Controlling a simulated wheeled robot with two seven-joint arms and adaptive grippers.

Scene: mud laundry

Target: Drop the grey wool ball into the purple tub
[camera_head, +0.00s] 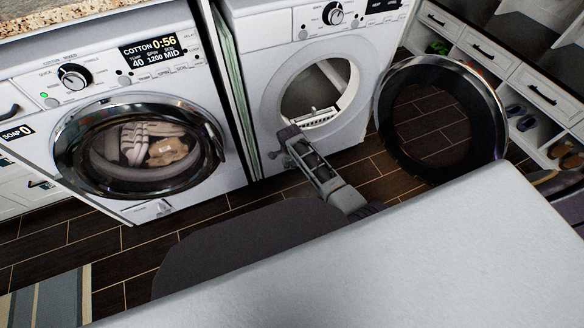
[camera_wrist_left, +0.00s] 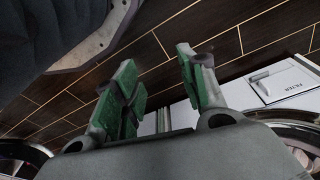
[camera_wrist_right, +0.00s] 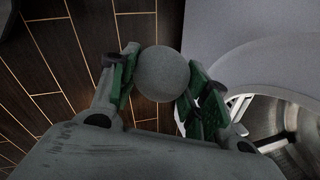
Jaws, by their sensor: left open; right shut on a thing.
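The grey wool ball (camera_wrist_right: 164,74) is round and sits between the green-padded fingers of my right gripper (camera_wrist_right: 163,66), which is shut on it. In the head view my right gripper (camera_head: 287,143) is in front of the open machine's door hole; the ball cannot be made out there. My left gripper (camera_wrist_left: 156,66) is open and empty above the dark floor in the left wrist view, and it is not seen in the head view. A purple rim, likely the purple tub (camera_head: 563,184), shows at the right edge of the head view, mostly hidden by a white surface.
The right machine (camera_head: 256,78) has its round door (camera_head: 497,110) swung open to the right. The left washer (camera_head: 218,165) is shut with laundry inside. A shoe shelf (camera_head: 530,148) stands at the far right. A large pale surface (camera_head: 400,270) fills the foreground.

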